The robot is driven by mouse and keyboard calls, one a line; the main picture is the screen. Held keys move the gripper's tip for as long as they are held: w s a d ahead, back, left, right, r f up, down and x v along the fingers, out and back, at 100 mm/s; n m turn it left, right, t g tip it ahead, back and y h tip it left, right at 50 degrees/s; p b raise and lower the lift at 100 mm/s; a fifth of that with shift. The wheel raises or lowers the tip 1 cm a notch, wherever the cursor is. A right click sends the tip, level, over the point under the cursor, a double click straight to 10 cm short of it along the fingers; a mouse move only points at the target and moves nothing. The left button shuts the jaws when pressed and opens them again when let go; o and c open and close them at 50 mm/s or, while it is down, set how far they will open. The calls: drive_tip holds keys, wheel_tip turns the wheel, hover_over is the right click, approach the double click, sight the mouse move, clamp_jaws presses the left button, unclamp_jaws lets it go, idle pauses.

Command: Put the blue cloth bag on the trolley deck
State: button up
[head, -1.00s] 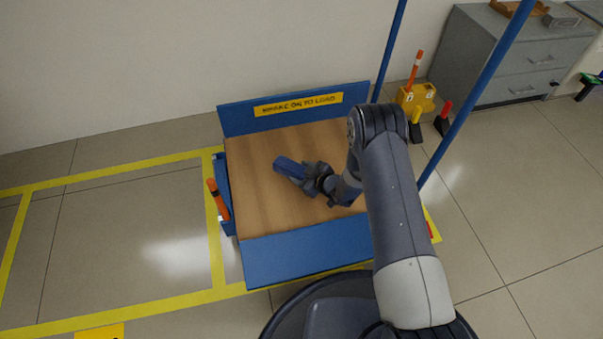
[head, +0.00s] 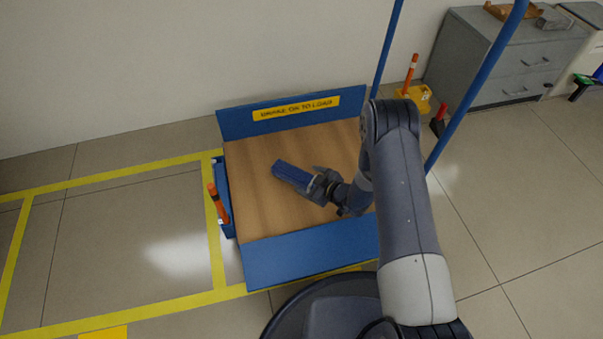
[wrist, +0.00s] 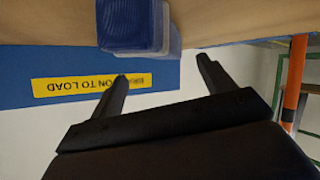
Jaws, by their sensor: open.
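The blue cloth bag (head: 290,174) lies on the wooden trolley deck (head: 255,205), near its middle. It also shows at the top of the upside-down wrist view (wrist: 130,25). My gripper (head: 316,184) is just to the right of the bag, low over the deck. In the wrist view, the two fingers of my gripper (wrist: 162,70) are spread with nothing between them. The fingertips appear apart from the bag. The deck shows along the top of that view (wrist: 225,18).
The trolley has blue end boards, one with a yellow label (head: 296,108), and blue posts (head: 478,85) on the right. An orange-handled lever (head: 219,203) stands at its left side. A grey drawer cabinet (head: 505,65) stands behind right. Floor at left is clear inside yellow lines.

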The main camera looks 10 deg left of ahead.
drive_tip(key=p+v, duration=0.2)
drive_tip(key=v, duration=0.4)
drive_tip(key=shift+d, duration=0.25)
drive_tip(key=shift+s+r, duration=0.1)
drive_tip(key=shift+c, duration=0.4)
